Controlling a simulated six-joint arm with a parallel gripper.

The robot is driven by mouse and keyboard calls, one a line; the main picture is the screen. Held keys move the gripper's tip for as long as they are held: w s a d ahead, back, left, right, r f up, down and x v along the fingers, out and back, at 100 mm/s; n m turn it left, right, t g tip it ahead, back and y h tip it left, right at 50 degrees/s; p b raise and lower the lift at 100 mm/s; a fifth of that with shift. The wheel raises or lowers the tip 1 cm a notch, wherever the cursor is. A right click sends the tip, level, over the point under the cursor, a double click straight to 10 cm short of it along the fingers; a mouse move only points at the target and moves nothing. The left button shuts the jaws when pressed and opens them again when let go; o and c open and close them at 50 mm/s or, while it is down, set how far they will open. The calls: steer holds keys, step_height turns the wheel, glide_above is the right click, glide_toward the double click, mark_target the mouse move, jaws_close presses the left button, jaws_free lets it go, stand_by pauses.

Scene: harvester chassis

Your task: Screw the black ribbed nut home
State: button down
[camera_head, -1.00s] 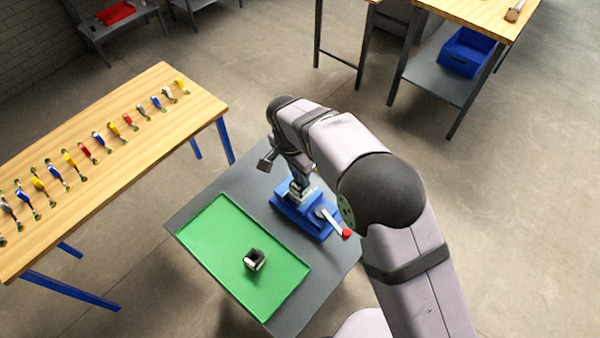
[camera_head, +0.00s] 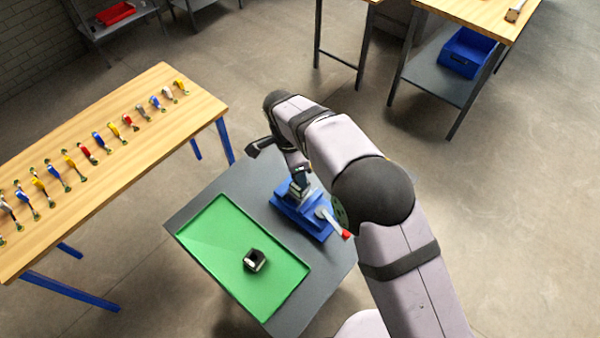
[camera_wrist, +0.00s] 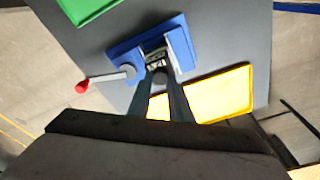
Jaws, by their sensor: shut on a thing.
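A blue vise (camera_head: 318,226) stands on the grey bench and also shows in the wrist view (camera_wrist: 121,56). A pale, metallic part (camera_wrist: 155,54) sits upright between its jaws. My gripper (camera_head: 297,182) points down over the vise; in the wrist view its two fingers (camera_wrist: 161,75) come close together at this part. They are shut on a small dark round thing between the tips, which looks like the black ribbed nut (camera_wrist: 160,77). The fingers hide most of it. Its threads and how far down it sits cannot be seen.
A green tray (camera_head: 215,238) holds a dark and silver block-like part (camera_head: 254,261). The vise handle (camera_wrist: 103,78) with a red knob sticks out sideways. A yellow tray (camera_wrist: 222,92) lies near the vise. A wooden table (camera_head: 100,135) with a row of coloured tools stands left.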

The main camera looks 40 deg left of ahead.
steer(key=m, duration=0.5)
steer(key=shift+g+h, duration=0.3)
steer(key=m+g+p, duration=0.1)
steer(key=m, duration=0.4)
steer(key=shift+m, duration=0.3)
steer(key=c, duration=1.5)
jaws_free()
steer(key=shift+c, duration=0.2)
